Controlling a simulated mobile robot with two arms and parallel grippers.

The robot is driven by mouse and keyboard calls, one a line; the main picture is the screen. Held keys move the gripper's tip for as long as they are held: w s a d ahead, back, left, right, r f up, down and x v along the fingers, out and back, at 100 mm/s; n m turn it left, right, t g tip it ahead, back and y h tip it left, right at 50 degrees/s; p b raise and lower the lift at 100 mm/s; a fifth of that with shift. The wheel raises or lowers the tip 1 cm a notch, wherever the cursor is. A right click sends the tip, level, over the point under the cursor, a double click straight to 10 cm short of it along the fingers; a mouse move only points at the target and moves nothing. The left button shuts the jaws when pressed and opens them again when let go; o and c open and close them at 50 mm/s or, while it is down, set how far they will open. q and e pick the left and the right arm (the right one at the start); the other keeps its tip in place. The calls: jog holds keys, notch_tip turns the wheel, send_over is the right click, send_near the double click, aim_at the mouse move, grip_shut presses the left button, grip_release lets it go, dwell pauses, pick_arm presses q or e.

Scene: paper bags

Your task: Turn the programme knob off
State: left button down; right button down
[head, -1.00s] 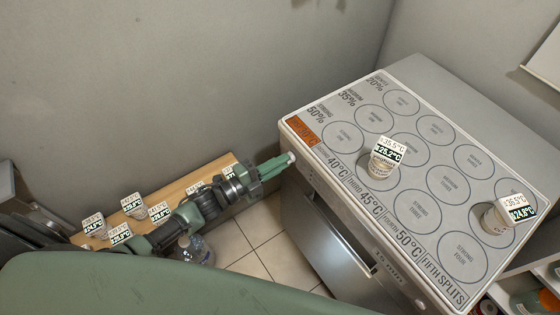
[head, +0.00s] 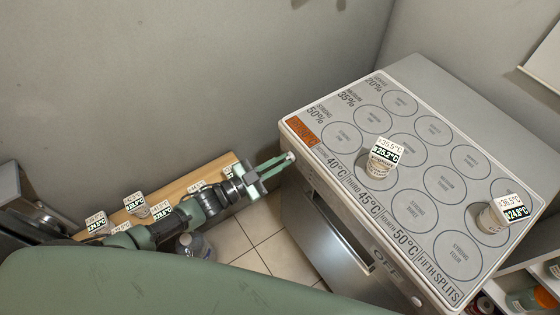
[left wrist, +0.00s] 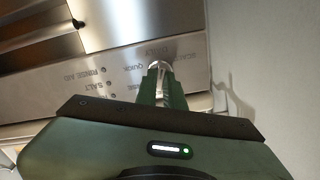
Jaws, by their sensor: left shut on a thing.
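The programme knob (head: 291,156) is a small pale knob at the left end of the dishwasher's front panel. It also shows in the left wrist view as a silvery round knob (left wrist: 160,66), partly hidden by the fingers. My left gripper (head: 284,159) is shut on the knob, one green finger on each side. In the left wrist view its fingertips (left wrist: 159,72) meet the knob, near the words DAILY and QUICK. My right gripper is not in view.
The dishwasher top (head: 345,104) carries a printed sheet of circles and two labelled cups (head: 383,163) (head: 491,218). A wooden shelf (head: 176,190) with several tagged cups lies left, along the wall. A bottle (head: 197,247) stands below my left arm.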

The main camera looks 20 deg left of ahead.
pick_arm(q)
jog(key=shift+n, duration=2)
jog(key=c, duration=1.5)
grip_release()
jog(key=v, duration=0.7)
jog(key=shift+s+a+b, duration=0.25)
jog(key=shift+s+b, duration=0.05)
jog(key=shift+b, duration=0.05)
jog(key=shift+f, duration=0.15)
